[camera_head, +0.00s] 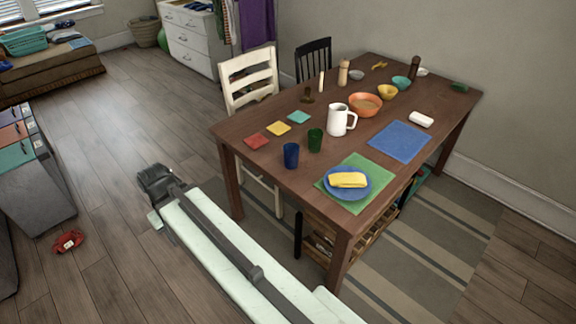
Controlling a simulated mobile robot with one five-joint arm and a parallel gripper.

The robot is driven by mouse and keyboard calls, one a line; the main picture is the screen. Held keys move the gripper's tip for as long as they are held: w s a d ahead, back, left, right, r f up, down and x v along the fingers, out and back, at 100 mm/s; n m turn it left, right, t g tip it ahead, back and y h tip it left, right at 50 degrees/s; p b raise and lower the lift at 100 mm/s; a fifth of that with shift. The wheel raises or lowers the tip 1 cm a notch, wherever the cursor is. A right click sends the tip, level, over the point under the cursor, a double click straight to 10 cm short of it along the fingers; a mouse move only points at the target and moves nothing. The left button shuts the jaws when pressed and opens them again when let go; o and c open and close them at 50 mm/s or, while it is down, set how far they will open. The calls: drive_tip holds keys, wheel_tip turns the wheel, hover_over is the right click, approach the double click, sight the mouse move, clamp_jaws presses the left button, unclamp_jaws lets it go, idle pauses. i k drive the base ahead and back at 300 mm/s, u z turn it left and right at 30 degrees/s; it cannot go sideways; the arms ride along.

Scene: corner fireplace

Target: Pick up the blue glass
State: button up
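The blue glass (291,155) stands upright on the brown wooden table (400,98), near its front left edge. A green glass (315,139) stands close to its right, slightly farther back. My gripper (150,200) is at the far end of my pale arm, over the floor to the left of the table and apart from the glass. Its fingers are small and partly hidden, so I cannot tell whether it is open or shut. I see nothing held in it.
A white pitcher (336,120) stands behind the glasses. Coloured squares, including a red one (256,141), lie left of it. A blue plate (366,190) with a yellow cloth (348,180) sits on a green mat (378,172). A white chair (248,75) stands at the table's left side.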

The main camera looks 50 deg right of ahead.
sight(290, 150)
drive_tip(key=z, duration=0.25)
drive_tip(key=i, duration=0.95)
drive_tip(key=u, duration=0.25)
